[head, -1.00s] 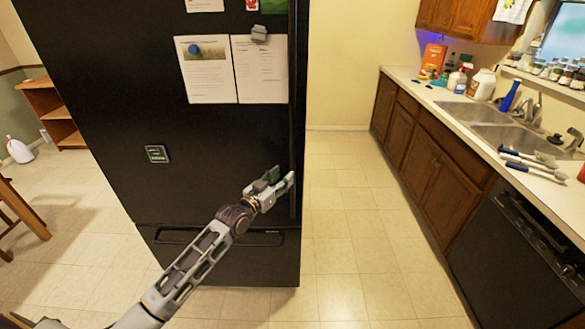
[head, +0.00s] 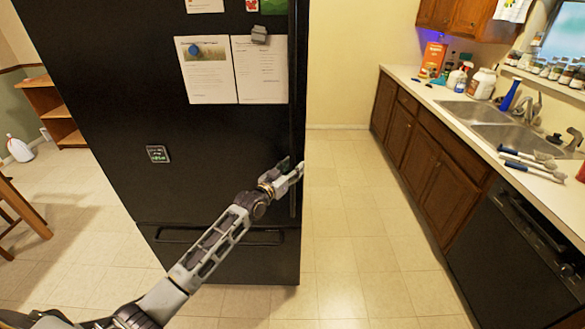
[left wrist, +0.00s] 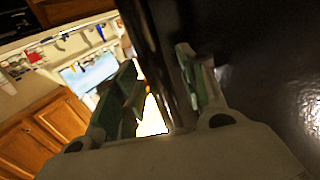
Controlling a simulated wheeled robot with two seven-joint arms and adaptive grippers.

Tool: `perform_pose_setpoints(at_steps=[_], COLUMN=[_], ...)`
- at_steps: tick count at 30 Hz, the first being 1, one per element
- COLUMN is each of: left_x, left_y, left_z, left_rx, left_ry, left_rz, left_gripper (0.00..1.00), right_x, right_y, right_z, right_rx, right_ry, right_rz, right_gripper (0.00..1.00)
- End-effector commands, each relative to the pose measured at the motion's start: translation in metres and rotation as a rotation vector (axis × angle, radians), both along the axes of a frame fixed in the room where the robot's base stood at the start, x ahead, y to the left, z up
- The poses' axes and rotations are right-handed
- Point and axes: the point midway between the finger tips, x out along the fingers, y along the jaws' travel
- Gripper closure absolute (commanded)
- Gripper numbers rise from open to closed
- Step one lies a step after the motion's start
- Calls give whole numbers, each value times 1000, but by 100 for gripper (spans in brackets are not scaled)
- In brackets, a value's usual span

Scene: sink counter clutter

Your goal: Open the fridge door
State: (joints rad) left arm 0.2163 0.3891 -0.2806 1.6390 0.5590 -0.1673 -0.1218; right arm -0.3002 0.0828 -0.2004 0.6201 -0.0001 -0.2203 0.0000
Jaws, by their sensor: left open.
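The black fridge (head: 215,130) stands at the centre-left of the head view, its upper door closed. Its long vertical handle (head: 297,110) runs along the right edge of the door. My left gripper (head: 292,170) is at the lower part of this handle, with its jaws open. In the left wrist view, the dark handle bar (left wrist: 172,60) passes between the two green-padded fingers of the left gripper (left wrist: 160,85). A gap shows on the left finger's side; contact with the right finger cannot be told. My right gripper is not in view.
The lower drawer has a horizontal handle (head: 190,237). A counter (head: 450,98) with a sink, bottles and dark dishwasher (head: 510,245) runs along the right. The tiled floor (head: 345,220) between is clear. A chair (head: 20,210) stands at far left.

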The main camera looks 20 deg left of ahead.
Motion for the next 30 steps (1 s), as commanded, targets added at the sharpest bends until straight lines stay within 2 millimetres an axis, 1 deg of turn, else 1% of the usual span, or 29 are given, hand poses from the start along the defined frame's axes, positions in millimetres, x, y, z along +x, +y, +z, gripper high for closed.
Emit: perform_pose_setpoints(at_steps=[11, 21, 30], left_x=[2, 2, 2], left_y=[-1, -1, -1], left_z=[0, 0, 0], left_rx=[0, 0, 0], left_ry=[-1, -1, -1], left_rz=[0, 0, -1], left_gripper=[58, 100, 100], right_x=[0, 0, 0], right_y=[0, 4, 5], right_z=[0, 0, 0], right_rx=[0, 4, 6], right_ry=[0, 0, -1], right_rz=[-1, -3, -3], right_gripper=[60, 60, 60])
